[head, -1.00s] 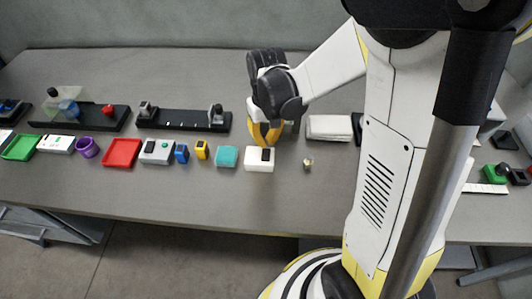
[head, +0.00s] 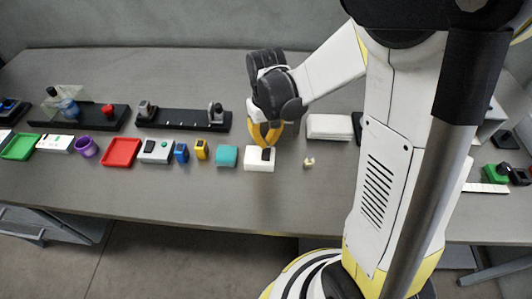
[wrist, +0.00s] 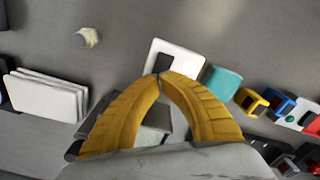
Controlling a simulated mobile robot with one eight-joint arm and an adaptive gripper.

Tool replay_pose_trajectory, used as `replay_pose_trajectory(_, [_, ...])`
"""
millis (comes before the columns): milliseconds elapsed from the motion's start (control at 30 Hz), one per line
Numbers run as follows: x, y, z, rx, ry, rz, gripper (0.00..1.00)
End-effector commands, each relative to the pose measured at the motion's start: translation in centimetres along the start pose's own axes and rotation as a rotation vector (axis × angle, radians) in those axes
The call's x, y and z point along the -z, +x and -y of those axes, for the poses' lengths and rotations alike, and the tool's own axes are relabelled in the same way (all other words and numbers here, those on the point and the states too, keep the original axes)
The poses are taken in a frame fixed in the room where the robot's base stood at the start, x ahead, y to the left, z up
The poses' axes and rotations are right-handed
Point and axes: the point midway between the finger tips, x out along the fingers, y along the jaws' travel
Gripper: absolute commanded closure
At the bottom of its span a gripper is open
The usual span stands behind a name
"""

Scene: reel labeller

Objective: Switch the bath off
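A white box (head: 259,164) with a black switch (head: 267,154) on its top stands near the middle of the table. My gripper (head: 268,145) is just behind and above that switch, pointing down. In the wrist view the yellow fingertips (wrist: 160,76) meet at the near edge of the white box (wrist: 157,53), by its dark switch (wrist: 188,58). Nothing shows between the tips; I cannot tell whether they touch the switch. A grey metal box (wrist: 155,122) is partly hidden behind the fingers. No label shows which item is the bath.
A teal block (head: 227,156) stands close left of the white box. A small cream piece (head: 309,162) lies to its right, and a white stack (head: 329,127) is behind that. Blue, yellow and red items line up leftward. The front strip of table is clear.

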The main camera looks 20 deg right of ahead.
Motion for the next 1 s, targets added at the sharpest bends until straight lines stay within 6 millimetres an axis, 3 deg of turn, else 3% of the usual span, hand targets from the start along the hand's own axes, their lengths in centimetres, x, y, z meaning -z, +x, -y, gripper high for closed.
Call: replay_pose_trajectory(1000, [0.0, 1.6, 0.0, 0.000, 0.000, 0.000, 1.00])
